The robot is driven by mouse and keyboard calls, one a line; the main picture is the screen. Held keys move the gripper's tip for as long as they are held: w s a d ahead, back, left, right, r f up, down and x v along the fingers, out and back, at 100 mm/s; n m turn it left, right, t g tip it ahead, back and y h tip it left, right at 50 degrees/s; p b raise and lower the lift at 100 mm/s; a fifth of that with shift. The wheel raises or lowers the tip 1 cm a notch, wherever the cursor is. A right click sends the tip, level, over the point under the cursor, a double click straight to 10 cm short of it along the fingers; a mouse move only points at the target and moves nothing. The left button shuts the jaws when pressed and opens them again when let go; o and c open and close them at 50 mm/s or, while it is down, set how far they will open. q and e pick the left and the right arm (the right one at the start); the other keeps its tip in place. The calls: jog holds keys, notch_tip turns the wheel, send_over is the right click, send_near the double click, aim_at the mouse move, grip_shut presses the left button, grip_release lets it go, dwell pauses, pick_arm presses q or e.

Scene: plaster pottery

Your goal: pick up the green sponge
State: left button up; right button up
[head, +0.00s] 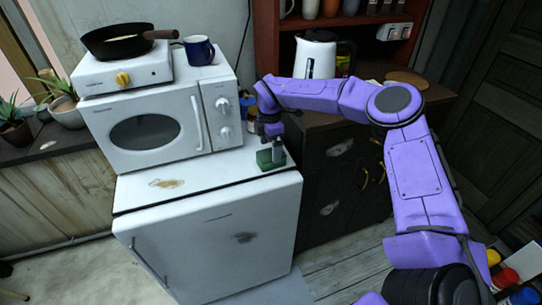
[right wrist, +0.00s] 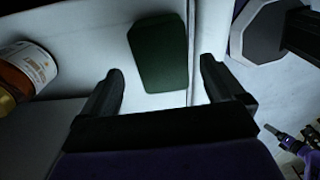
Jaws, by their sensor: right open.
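The green sponge (head: 264,159) sits on the white top of the small fridge (head: 215,235), near its right front edge. It shows dark green in the right wrist view (right wrist: 158,58). My right gripper (head: 273,148) is right at the sponge, coming down from above. In the right wrist view my right gripper's fingers (right wrist: 161,72) are open, one on each side of the sponge, with gaps between. The sponge lies ahead of and between the fingertips; I cannot tell whether they touch it. My left gripper does not show in the head view.
A white microwave (head: 160,125) stands on the fridge, left of the sponge. It carries a hot plate with a pan (head: 120,42) and a blue mug (head: 199,50). An amber bottle (right wrist: 25,68) lies at the left of the wrist view. A dark cabinet (head: 340,170) stands at right.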

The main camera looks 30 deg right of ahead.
aim_at(270, 154)
notch_tip(270, 154, down, 5)
jog(key=shift+s+a+r+p, duration=0.1)
jog(key=shift+a+r+p, duration=0.1)
jog(key=shift+p, duration=0.55)
jog(key=c, duration=1)
jog(key=shift+r, duration=0.6)
jog(key=s+a+r+b, duration=0.2)
jog(key=s+r, duration=0.2)
jog(key=s+a+r+b, duration=0.1)
jog(key=s+r+b, duration=0.1)
jog(key=s+r, duration=0.2)
jog(key=s+a+r+b, duration=0.2)
jog(key=s+r, duration=0.2)
jog(key=shift+s+a, duration=0.35)
jog(key=shift+s, duration=0.05)
